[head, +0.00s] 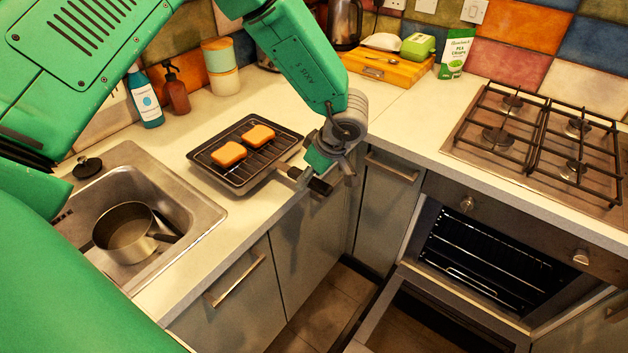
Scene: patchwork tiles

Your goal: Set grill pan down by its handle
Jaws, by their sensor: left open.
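The dark grill pan (266,163) lies flat on the pale counter (263,211), between the sink and the corner. Two orange-brown slices (229,154) rest on its ribbed surface. Its handle points to the lower right, toward the counter's front edge, and is partly hidden by my gripper. My left gripper (316,182) is at the handle end, above the counter edge, with its jaws open. Whether its fingers touch the handle cannot be told. My right gripper is out of view.
A sink (187,196) holding a saucepan (127,233) is at left. Bottles and canisters (222,68) stand behind the pan. A wooden board (384,72) is at the back, a gas hob (546,141) at right. The oven (491,262) below it is open.

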